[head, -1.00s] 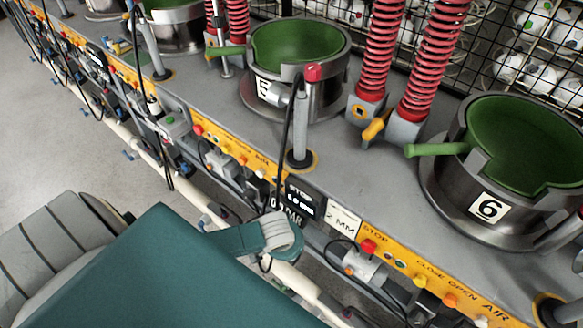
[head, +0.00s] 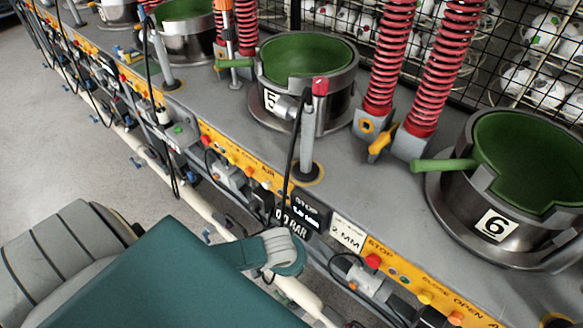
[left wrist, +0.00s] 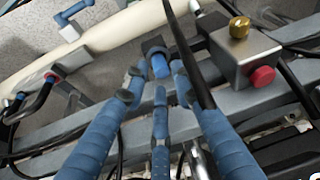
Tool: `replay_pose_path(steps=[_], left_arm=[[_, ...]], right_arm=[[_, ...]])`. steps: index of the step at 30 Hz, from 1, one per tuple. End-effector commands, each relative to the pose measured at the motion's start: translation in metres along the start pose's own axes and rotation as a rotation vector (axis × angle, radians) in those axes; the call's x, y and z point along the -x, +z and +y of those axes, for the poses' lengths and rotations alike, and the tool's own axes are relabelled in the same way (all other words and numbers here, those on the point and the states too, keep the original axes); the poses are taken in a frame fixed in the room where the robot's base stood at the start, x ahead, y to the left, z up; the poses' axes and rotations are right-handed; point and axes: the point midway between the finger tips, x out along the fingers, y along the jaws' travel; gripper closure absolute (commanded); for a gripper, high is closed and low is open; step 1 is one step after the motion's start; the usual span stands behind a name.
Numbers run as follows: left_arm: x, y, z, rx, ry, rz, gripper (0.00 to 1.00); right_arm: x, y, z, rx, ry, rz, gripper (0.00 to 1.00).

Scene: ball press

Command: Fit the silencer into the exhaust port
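A brass-coloured knurled piece (left wrist: 239,27), which looks like the silencer, stands on top of a grey valve block (left wrist: 245,55) with a red button in the left wrist view. I cannot tell how it is seated, and I cannot make out an open exhaust port. My left gripper (left wrist: 159,88) has blue fingers with dark tips. The tips are spread apart with nothing seen held between them, left of and below the block. A black hose crosses close to the right finger. In the head view the left gripper is hidden. My right gripper is not in view.
Blue fittings (left wrist: 158,62) sit along a cream pipe (left wrist: 130,30) beyond my fingers. In the head view, a grey bench holds ball presses 5 (head: 270,100) and 6 (head: 496,225), with a yellow control strip (head: 430,285) along its edge. Floor is free at left.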

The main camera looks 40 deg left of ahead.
Motion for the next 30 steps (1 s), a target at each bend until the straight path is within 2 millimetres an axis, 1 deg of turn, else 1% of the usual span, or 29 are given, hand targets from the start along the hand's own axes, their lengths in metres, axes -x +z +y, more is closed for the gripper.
replay_pose_path(steps=[1,6,9,12,15,18,30], left_arm=[[0.013,0.0,0.0,-0.001,0.002,0.001,0.74],[0.051,0.0,0.0,0.0,0.002,0.001,0.74],[0.068,0.0,0.0,0.0,0.0,0.001,0.74],[0.081,0.0,0.0,0.0,0.0,0.0,0.74],[0.089,-0.001,0.0,0.001,0.0,0.001,0.74],[0.092,0.0,-0.001,0.001,-0.001,-0.001,0.74],[0.092,0.0,0.0,0.001,-0.001,-0.001,0.74]], right_arm=[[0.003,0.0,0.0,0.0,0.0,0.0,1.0],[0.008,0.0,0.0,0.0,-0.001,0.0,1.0],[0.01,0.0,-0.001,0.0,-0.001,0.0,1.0],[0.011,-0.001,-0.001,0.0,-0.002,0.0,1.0],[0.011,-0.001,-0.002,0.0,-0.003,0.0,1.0],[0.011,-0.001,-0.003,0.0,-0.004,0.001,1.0],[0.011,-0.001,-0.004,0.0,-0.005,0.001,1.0]])
